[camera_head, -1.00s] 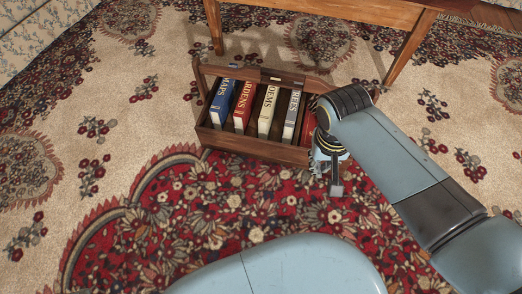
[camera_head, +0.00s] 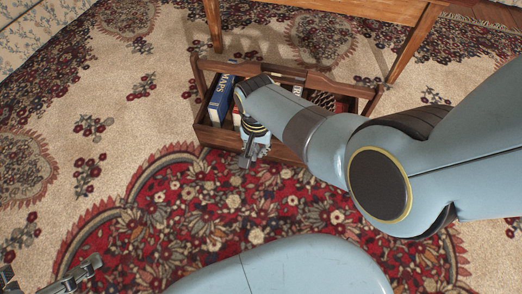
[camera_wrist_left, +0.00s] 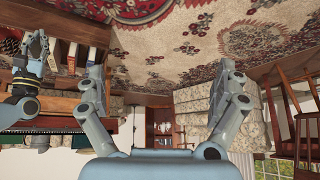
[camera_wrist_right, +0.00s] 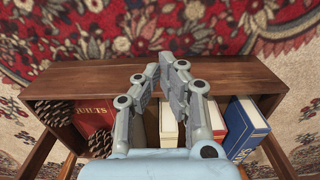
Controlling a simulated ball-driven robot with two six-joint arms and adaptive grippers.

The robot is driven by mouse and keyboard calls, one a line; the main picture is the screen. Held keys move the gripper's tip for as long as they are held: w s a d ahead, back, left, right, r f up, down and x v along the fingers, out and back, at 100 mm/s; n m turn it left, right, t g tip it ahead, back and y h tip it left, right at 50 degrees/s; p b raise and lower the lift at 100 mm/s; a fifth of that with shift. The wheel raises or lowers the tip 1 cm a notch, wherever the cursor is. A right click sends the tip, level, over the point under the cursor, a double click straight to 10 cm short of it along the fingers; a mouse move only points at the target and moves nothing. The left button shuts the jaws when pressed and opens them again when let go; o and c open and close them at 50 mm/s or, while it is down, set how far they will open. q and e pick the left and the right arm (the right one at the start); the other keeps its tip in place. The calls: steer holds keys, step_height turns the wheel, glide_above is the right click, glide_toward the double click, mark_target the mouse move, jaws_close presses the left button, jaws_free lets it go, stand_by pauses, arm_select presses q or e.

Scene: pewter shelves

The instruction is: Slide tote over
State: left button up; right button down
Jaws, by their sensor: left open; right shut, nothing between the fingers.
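The wooden tote (camera_head: 283,153) stands on the rug with a raised handle bar, and its left end shows clearly. A blue MAPS book (camera_head: 221,98) stands at its left end; my right arm hides much of the middle. My right gripper (camera_head: 252,152) is shut and empty at the tote's front side. In the right wrist view its fingers (camera_wrist_right: 166,70) overlap the tote's front board (camera_wrist_right: 225,76); I cannot tell if they touch it. My left gripper (camera_head: 53,266) is open and empty at the lower left, well away from the tote.
In the right wrist view a red QUILTS book (camera_wrist_right: 93,122) and pinecones (camera_wrist_right: 53,112) sit in the tote's left part, with pale books (camera_wrist_right: 168,125) in the middle. A wooden table (camera_head: 340,10) stands behind the tote. The rug left of the tote is clear.

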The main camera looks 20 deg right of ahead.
arm_select(q)
step_height(320, 180, down, 4)
steer(key=s+t+b, duration=0.2)
steer(key=t+b, duration=0.2)
steer(key=t, duration=0.1)
steer(key=w+d+r+m+t+h+b, duration=0.1)
steer(key=w+r+t, duration=0.4)
steer(key=r, duration=0.7)
steer(key=w+d+r+m+t+h+b, duration=0.2)
steer(key=w+r+t, duration=0.4)
steer(key=r, duration=0.6)
steer(key=shift+w+d+t+h+b, duration=0.15)
steer(key=shift+w+t+h+b, duration=0.15)
steer(key=shift+w+h, duration=0.15)
arm_select(e)
steer(key=w+d+f, duration=0.2)
steer(key=w+f, duration=0.1)
steer(key=f, duration=0.4)
steer(key=shift+w, duration=0.15)
arm_select(q)
steer(key=shift+r, duration=0.1)
arm_select(e)
steer(key=shift+d, duration=0.15)
